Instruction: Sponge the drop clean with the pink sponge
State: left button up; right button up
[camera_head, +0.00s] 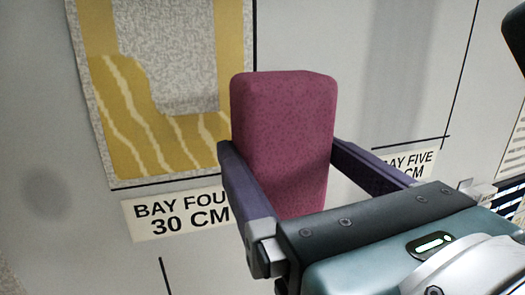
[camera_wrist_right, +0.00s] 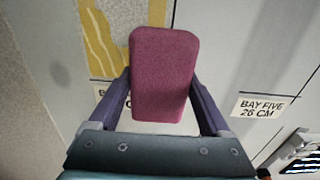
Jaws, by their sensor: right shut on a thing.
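The pink sponge (camera_head: 283,110) is a dark pink speckled block held upright between the fingers of my right gripper (camera_head: 282,148). The right wrist view also shows the sponge (camera_wrist_right: 163,55) between the two purple fingers of the right gripper (camera_wrist_right: 162,78). A wallpaper drop (camera_head: 150,125), grey speckled with mustard-yellow shapes and pale wavy lines, hangs on the wall at the upper left. The sponge covers part of its lower right side in the head view; whether they touch I cannot tell. The drop also shows in the right wrist view (camera_wrist_right: 98,42). My left gripper is not in view.
A "BAY FOUR 30 CM" label (camera_head: 180,214) is below the drop, partly hidden by my gripper. Dark lines mark the pale wall (camera_head: 330,30). A blurry grey patch (camera_head: 42,190) shows at left.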

aim_at(106, 126)
jog(key=p+x, duration=0.1)
jog(key=x, duration=0.5)
jog(key=shift+w, duration=0.25)
jog(key=shift+x, duration=1.25)
dwell(2.0)
jog(key=shift+s+a, duration=0.1)
jog(key=shift+a, duration=0.1)
jog(key=shift+s+a, duration=0.25)
jog(key=shift+a, duration=0.5)
jog(key=shift+s+a, duration=0.3)
jog(key=shift+a, duration=0.5)
jog(key=shift+a, duration=0.1)
jog(key=shift+s+a, duration=0.4)
jog(key=shift+a, duration=0.75)
jog(key=shift+s+a, duration=0.4)
jog(key=shift+a, duration=0.75)
jog(key=shift+s+a, duration=0.4)
jog(key=shift+a, duration=0.75)
jog(key=shift+s+a, duration=0.25)
jog(key=shift+a, duration=0.5)
jog(key=shift+s+a, duration=0.25)
jog(key=shift+a, duration=0.55)
